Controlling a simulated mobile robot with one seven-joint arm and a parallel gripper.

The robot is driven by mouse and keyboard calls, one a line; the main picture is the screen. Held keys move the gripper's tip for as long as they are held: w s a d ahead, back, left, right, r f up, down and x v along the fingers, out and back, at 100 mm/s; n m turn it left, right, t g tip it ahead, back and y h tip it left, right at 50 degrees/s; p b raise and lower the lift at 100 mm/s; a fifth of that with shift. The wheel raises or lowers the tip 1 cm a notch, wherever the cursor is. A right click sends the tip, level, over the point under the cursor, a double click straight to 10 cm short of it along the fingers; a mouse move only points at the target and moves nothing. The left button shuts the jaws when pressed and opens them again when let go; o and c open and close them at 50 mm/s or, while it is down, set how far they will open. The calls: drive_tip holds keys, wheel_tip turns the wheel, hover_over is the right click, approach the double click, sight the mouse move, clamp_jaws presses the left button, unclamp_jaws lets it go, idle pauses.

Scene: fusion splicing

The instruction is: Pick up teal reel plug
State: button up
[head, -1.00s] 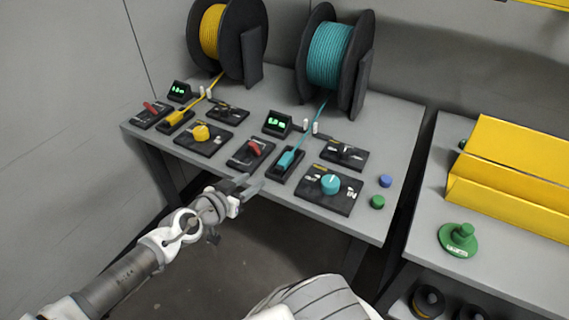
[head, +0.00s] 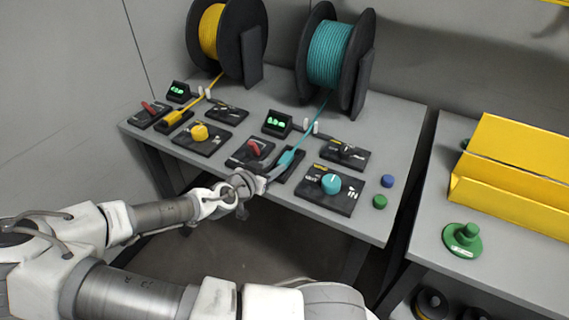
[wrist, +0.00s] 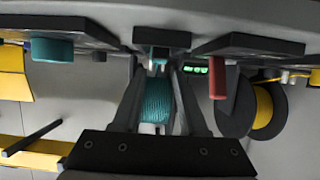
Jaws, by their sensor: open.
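The teal reel plug (head: 287,158) sits in a dark holder (head: 293,172) near the front edge of the table, with its teal cable running back to the teal reel (head: 329,55). My gripper (head: 276,173) is at the front end of this plug, coming in from the front left. In the wrist view, the plug (wrist: 162,38) shows just beyond and between the fingertips of my gripper (wrist: 157,64). The fingers are apart with a gap between them. Whether either finger touches the plug cannot be told.
A red lever switch (head: 254,148) is just left of the plug, and a teal knob panel (head: 330,184) is to its right. The yellow plug (head: 174,117) and yellow knob (head: 199,132) are farther left. Blue and green buttons (head: 380,201) stand at the right edge.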

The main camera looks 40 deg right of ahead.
sight(283, 160)
drive_tip(key=shift+b+x, duration=0.45)
drive_tip(key=shift+x, duration=2.5)
drive_tip(key=shift+f, duration=0.1)
clamp_jaws()
